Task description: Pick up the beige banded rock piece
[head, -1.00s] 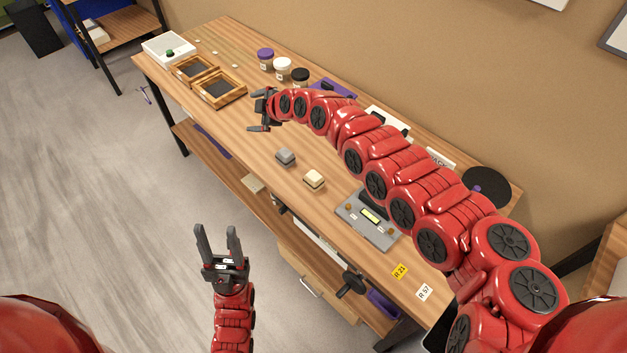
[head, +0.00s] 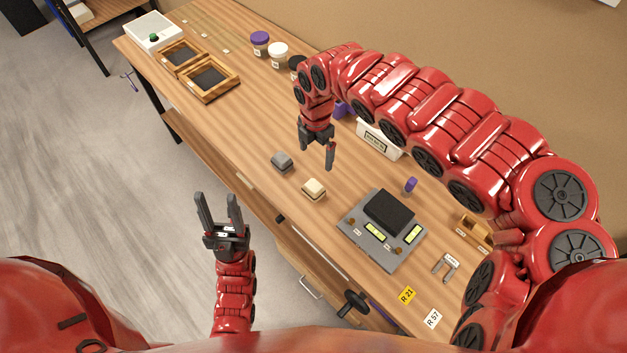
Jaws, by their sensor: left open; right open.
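The beige banded rock piece (head: 314,189) sits on the wooden table near its front edge, just right of a grey rock piece (head: 282,161). My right gripper (head: 318,152) is open and points down, above and behind the beige piece and apart from it. No piece is between its fingers. My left gripper (head: 217,202) is open and empty, with its fingers pointing up in the picture, off the table's front side over the floor.
A grey device with a dark top and lit displays (head: 376,238) stands right of the beige piece. Wooden framed trays (head: 222,91), a white tray (head: 151,45) and lidded jars (head: 278,53) stand farther back. The table's middle left is clear.

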